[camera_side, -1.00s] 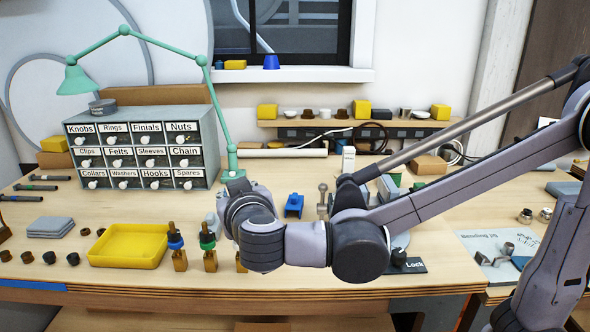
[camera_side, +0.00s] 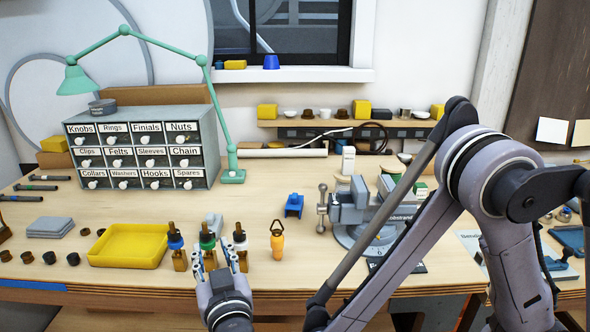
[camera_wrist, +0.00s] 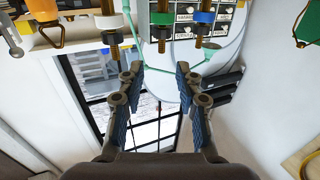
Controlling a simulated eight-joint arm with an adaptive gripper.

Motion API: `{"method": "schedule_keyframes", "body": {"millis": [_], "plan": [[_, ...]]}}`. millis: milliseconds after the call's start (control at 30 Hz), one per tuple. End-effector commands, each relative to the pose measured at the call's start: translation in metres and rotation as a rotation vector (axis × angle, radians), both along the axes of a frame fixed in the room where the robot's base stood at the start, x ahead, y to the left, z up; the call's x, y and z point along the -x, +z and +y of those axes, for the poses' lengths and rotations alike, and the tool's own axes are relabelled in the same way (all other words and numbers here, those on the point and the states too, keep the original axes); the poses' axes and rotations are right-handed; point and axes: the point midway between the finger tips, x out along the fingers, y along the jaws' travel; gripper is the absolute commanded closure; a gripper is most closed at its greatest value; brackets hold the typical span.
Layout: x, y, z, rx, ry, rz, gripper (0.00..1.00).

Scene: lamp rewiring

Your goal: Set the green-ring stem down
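The green-ring stem (camera_side: 207,238) stands upright at the bench's front edge, between the blue-ring stem (camera_side: 176,243) and the white-ring stem (camera_side: 240,240). My gripper (camera_side: 215,258) is in front of it, and its fingers overlap the stem's lower part in the side view. In the wrist view, which looks upside down, my gripper (camera_wrist: 158,72) is open with nothing between its fingertips. There the green-ring stem (camera_wrist: 160,19) lies beyond the gap, roughly in line with it, with its tip just past the fingertips. The blue-ring (camera_wrist: 204,17) and white-ring (camera_wrist: 112,22) stems flank it.
A yellow tray (camera_side: 130,262) lies left of the stems. An orange piece with a dark loop (camera_side: 277,246) stands to the right. Behind are a blue holder (camera_side: 294,204) and a grey vise (camera_side: 352,212). A labelled drawer cabinet (camera_side: 142,160) stands at the back left.

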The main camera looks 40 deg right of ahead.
Motion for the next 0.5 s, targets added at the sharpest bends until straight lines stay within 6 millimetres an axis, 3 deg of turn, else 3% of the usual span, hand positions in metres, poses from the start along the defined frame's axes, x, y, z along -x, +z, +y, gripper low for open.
{"method": "schedule_keyframes", "body": {"millis": [200,500], "plan": [[-0.030,0.000,-0.013,0.000,-0.002,0.001,0.65],[-0.051,0.000,-0.021,0.000,-0.003,0.001,0.65]]}}
